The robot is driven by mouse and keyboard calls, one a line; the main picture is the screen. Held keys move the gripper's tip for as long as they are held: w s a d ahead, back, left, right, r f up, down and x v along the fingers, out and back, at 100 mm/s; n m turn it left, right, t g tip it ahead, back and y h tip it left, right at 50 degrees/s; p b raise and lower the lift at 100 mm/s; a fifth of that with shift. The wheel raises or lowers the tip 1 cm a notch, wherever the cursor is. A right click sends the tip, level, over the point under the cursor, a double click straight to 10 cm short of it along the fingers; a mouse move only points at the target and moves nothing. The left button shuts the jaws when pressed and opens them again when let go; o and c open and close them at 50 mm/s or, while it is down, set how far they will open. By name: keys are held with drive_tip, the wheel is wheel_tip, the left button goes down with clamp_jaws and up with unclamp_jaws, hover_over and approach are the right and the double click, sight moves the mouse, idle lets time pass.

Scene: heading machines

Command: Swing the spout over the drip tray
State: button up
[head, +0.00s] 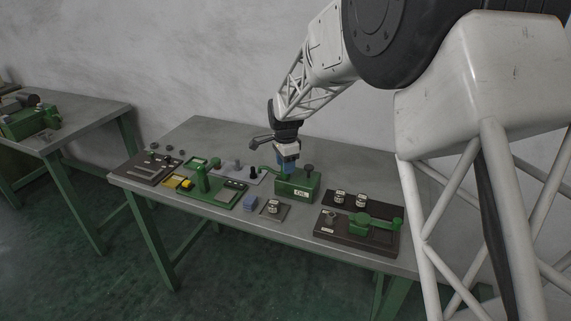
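A green box labelled OIL (291,194) stands in the middle of the bench, with a dark knob (309,168) on top at its right. A thin green arm that looks like the spout (265,169) sticks out from its upper left. My gripper (287,167) is right above the left part of this box, pointing down. Its fingertips are small and partly lost against the green; I cannot tell whether they touch or grip anything. A small grey tray (264,213) with a labelled jar (273,205) on it lies in front of the box; I cannot tell if this is the drip tray.
A green hand-lever machine (202,183) stands to the left, near a yellow part (184,183). A dark base with a green device (362,223) and two jars stand right. A second bench (75,127) is far left.

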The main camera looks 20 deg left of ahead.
clamp_jaws()
drive_tip(key=shift+n, duration=0.3)
drive_tip(key=n, duration=0.8)
drive_tip(key=shift+r+n, duration=0.1)
drive_tip(key=shift+n, duration=0.2)
drive_tip(key=n, duration=0.4)
drive_tip(key=shift+n, duration=0.3)
drive_tip(key=n, duration=0.4)
